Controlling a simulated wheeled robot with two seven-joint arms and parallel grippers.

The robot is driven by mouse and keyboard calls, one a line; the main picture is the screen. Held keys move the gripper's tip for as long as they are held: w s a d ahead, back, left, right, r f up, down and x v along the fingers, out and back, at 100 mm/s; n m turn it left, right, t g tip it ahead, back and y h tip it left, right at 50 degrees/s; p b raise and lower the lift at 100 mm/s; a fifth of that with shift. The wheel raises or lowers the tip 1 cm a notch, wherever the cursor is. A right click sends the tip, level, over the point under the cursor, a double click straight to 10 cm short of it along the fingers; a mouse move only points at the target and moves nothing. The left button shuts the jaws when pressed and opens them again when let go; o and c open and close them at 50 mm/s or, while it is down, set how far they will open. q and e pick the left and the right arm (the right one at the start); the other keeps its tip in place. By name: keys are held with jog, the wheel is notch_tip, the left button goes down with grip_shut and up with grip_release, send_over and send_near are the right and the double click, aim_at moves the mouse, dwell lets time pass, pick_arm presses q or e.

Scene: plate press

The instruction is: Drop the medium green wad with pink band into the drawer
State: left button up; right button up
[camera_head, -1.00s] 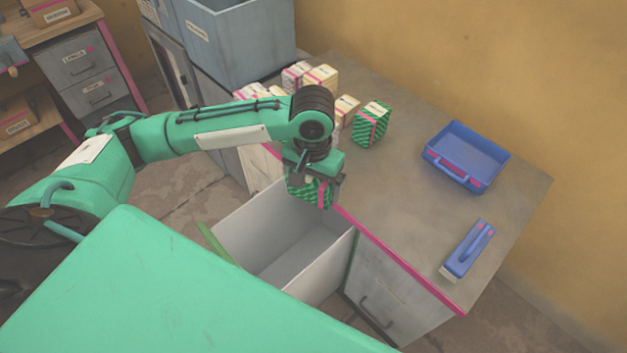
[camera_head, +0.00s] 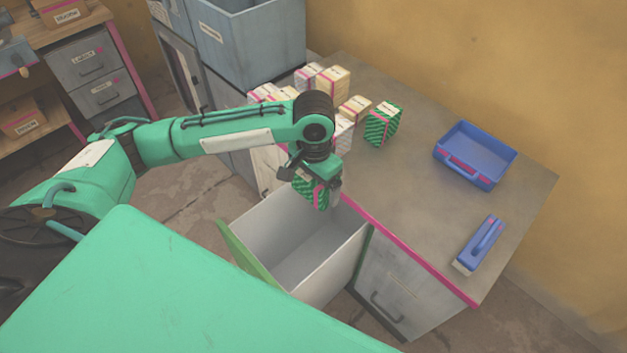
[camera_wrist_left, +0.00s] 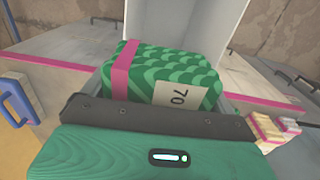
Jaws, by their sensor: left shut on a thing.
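My left gripper (camera_head: 318,188) is shut on a green patterned wad with a pink band (camera_head: 309,191). It holds the wad above the far part of the open drawer (camera_head: 296,276), close to the counter's pink edge. In the left wrist view the wad (camera_wrist_left: 190,68) shows a pale label reading 70, and the drawer's pale wall (camera_wrist_left: 215,22) is behind it. Another green wad with a pink band (camera_head: 382,124) stands on the counter. My right gripper is not in view.
Several white and cream wads (camera_head: 330,83) stand on the grey counter (camera_head: 415,205) near a large grey bin (camera_head: 255,45). A blue tray (camera_head: 474,154) and a blue-handled tool (camera_head: 479,244) lie at the right. The drawer's visible floor is empty.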

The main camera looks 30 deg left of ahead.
pick_arm(q)
jog(key=w+m+p, duration=0.1)
jog(key=m, duration=0.1)
jog(key=w+m+p, duration=0.1)
jog(key=shift+a+f+m, duration=0.1)
jog(key=shift+f+m, duration=0.2)
jog(key=shift+m, duration=0.1)
jog(key=m+p, duration=0.1)
jog(key=m, duration=0.1)
jog(key=w+f+m+p, duration=0.1)
jog(key=m, duration=0.1)
jog(key=shift+w+a, duration=0.15)
jog(key=shift+a, duration=0.25)
pick_arm(e)
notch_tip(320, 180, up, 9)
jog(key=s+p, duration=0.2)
jog(key=p, duration=0.3)
pick_arm(q)
jog(key=w+a+f+m+b, duration=0.2)
jog(key=a+f+m+b, duration=0.1)
jog(key=f+m+b, duration=0.4)
notch_tip(320, 180, down, 4)
jog(key=m, duration=0.3)
jog(key=shift+w+r+m, duration=0.25)
jog(key=shift+m, duration=0.15)
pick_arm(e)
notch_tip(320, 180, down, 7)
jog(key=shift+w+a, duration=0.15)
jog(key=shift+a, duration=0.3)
